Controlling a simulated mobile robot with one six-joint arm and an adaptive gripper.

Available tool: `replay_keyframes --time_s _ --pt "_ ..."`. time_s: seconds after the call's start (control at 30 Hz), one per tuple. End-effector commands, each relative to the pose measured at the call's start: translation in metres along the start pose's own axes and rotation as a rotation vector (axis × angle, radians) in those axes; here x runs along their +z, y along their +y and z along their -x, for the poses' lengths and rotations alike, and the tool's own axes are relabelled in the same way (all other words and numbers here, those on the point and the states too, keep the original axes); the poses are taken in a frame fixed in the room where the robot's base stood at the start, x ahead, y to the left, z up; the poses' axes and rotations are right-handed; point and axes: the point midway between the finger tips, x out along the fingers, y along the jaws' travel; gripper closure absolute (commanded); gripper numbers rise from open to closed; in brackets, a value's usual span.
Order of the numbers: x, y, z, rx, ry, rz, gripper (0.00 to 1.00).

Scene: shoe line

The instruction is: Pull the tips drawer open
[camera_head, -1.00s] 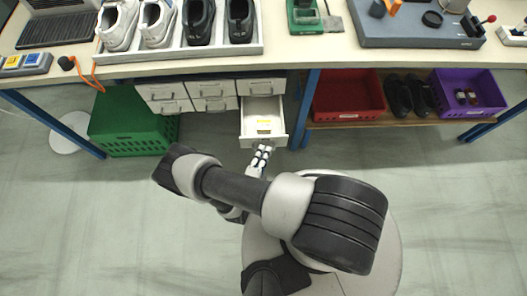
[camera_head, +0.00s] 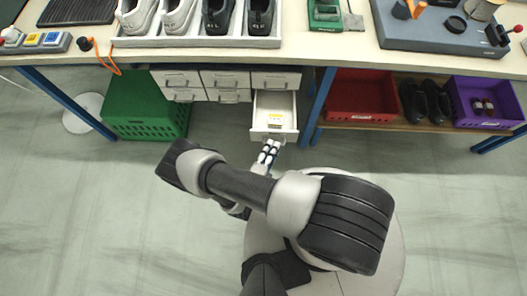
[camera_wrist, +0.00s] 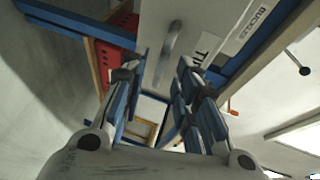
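The tips drawer (camera_head: 274,128) is pulled out from the right end of the white drawer unit under the bench. A small yellow-labelled item lies inside it. In the wrist view its front (camera_wrist: 205,18) carries a partly hidden label starting "TI" and a grey bar handle (camera_wrist: 171,42). My gripper (camera_head: 269,149) is just in front of the drawer front in the head view. In the wrist view the fingers of my gripper (camera_wrist: 158,68) are spread apart, with nothing clamped between them. The handle shows just beyond the fingertips; whether a finger touches it I cannot tell.
Several shut drawers (camera_head: 222,80) are left of the open one. A green crate (camera_head: 145,115) stands on the floor further left. A blue bench leg (camera_head: 322,105) is close on the right, before a shelf with a red bin (camera_head: 357,98) and a purple bin (camera_head: 485,92). The floor in front is clear.

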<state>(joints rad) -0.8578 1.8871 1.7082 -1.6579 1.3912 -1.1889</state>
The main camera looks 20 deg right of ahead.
Motion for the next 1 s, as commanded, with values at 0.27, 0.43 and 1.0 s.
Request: replay_keyframes --time_s 0.27,0.43,1.0 --pt "0.003 0.000 0.050 -0.001 -0.010 0.000 0.72" --pt "0.002 0.000 0.078 0.000 -0.007 -0.001 0.72" --pt "0.000 0.000 0.105 0.000 0.000 -0.001 0.72"
